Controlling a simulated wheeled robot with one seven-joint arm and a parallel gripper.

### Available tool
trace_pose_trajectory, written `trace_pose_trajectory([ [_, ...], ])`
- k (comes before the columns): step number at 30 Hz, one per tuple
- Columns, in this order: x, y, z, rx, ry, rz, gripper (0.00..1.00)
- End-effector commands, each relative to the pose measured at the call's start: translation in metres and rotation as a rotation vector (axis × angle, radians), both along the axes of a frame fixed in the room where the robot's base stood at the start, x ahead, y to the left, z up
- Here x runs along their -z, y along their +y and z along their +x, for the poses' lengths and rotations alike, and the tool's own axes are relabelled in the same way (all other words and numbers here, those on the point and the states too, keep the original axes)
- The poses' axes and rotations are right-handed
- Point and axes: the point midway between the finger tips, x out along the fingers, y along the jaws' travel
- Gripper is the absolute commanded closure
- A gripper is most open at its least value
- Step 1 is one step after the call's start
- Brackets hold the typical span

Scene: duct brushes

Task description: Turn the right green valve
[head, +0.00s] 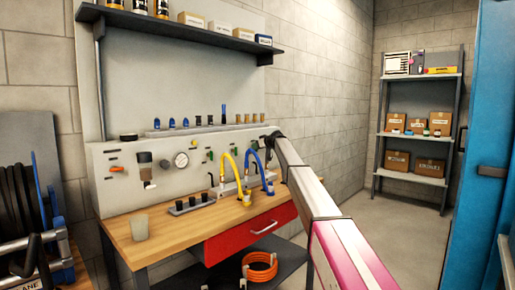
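The grey panel (130,190) behind the workbench carries small green valve handles. My arm hides part of the panel's right end.
A yellow hose (232,165) and a blue hose (258,165) arch up just left of my arm. A cup (139,227) stands on the wooden bench (180,235). A red drawer (240,243) is below. Floor is clear toward the back shelves (421,135).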

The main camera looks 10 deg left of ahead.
Motion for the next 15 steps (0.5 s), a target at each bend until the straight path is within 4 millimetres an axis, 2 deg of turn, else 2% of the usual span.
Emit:
trace_pose_trajectory([
  [4, -0.0002, -0.0001, -0.0005, 0.0, 0.0, 0.0, 0.61],
  [6, -0.0002, -0.0001, -0.0004, 0.0, 0.0, 0.0, 0.83],
  [8, -0.0003, -0.0001, -0.0005, 0.0, 0.0, 0.0, 1.0],
  [15, -0.0004, -0.0002, -0.0004, 0.0, 0.005, 0.004, 1.0],
])
